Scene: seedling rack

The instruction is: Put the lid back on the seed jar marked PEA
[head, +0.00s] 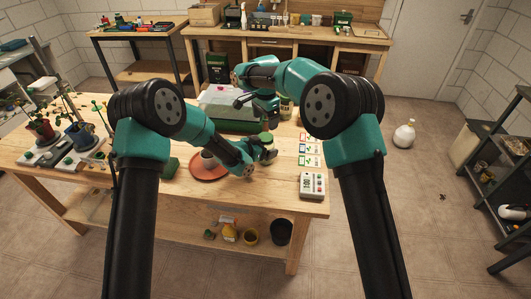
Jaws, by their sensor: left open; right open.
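My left gripper (268,154) is open over the middle of the wooden table, close to a small jar with a green top (266,137). Whether it touches that jar, I cannot tell. My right gripper (242,101) is open above the green tray with a clear cover, farther back. Another jar (286,106) stands behind my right arm, partly hidden. Markings on the jars are too small to read, so I cannot tell which is PEA. I cannot make out a loose lid.
A terracotta saucer (205,176) holds a pot left of my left gripper. The covered green tray (222,125) is behind it. Seed cards (309,149) and a timer (312,185) lie at the right. Seedling pots (80,134) stand at the left. The front table edge is clear.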

